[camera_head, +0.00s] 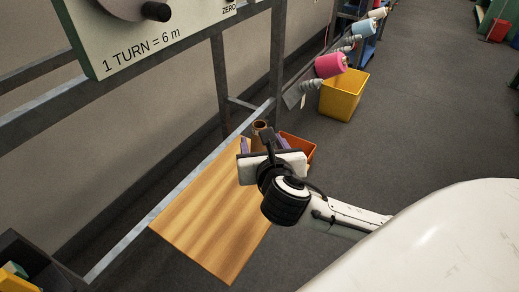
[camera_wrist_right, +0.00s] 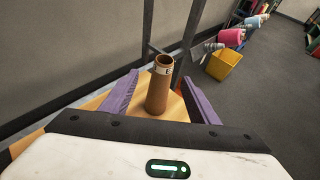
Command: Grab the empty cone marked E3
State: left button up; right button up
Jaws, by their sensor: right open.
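A brown empty cone (camera_head: 259,127) stands upright at the far end of the wooden board. In the right wrist view the cone (camera_wrist_right: 159,92) shows its open top and a pale band with a letter E; the rest of the mark is not readable. My right gripper (camera_head: 262,145) is open, with its purple fingers on either side of the cone in the right wrist view (camera_wrist_right: 158,80). Gaps show between the cone and both fingers, so it is not gripped. In the head view, my gripper hides the cone's lower part. My left gripper is not in view.
The wooden board (camera_head: 205,215) is otherwise bare. An orange bin (camera_head: 299,148) sits just beyond it. A metal frame (camera_head: 276,60) stands behind. Farther off are a yellow bin (camera_head: 343,96) and a pink yarn cone (camera_head: 330,65). Open grey floor lies right.

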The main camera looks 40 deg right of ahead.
aim_at(259, 147)
jog(key=x, duration=0.9)
jog(key=shift+d, duration=0.3)
jog(key=shift+s, duration=0.1)
jog(key=shift+c, duration=0.5)
grip_shut()
